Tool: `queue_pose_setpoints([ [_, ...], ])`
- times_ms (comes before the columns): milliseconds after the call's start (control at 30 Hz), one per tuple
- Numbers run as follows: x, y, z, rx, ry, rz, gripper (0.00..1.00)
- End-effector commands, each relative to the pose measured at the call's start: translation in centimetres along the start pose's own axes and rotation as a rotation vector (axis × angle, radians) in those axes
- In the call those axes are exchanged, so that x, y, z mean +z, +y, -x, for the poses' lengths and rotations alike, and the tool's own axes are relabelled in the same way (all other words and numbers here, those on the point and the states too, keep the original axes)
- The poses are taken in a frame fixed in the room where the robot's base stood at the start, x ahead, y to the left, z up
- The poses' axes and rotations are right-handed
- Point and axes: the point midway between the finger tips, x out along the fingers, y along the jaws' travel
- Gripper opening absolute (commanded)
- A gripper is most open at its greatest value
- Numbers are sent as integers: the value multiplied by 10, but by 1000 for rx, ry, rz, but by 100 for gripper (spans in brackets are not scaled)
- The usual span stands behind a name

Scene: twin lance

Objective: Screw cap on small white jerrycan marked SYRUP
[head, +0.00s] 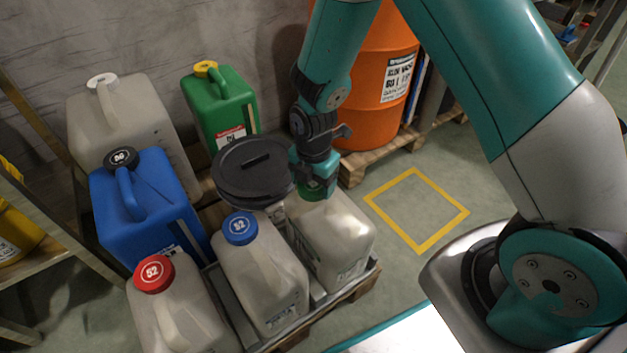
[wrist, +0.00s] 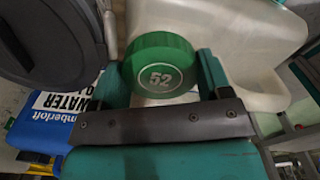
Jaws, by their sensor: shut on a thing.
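A green screw cap marked 52 (wrist: 160,75) is between the fingers of my gripper (wrist: 158,85) in the wrist view. The gripper is shut on it. The cap is at the mouth of a small white jerrycan (head: 338,238) at the front right of the pallet; I cannot tell whether it is threaded on. The can's white body (wrist: 250,30) fills the upper right of the wrist view. In the head view my gripper (head: 316,190) points down over this can and mostly hides the cap. Its label is too small to read there.
White cans with a blue cap (head: 240,228) and a red cap (head: 154,274) stand to the left. A blue can (head: 145,205), green can (head: 222,105), larger white can (head: 130,120) and black-lidded container (head: 252,170) stand behind. An orange drum (head: 375,80) is behind right.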

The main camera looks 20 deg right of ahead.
Motion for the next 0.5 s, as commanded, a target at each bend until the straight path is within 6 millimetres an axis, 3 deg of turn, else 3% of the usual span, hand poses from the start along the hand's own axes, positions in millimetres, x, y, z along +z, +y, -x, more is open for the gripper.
queue_pose_setpoints([
  [333, 0, 0, -3, 0, 0, 0, 43],
  [367, 0, 0, -3, 0, 0, 0, 76],
  [467, 0, 0, -2, 0, 0, 0, 99],
  [500, 0, 0, -2, 0, 0, 0, 100],
])
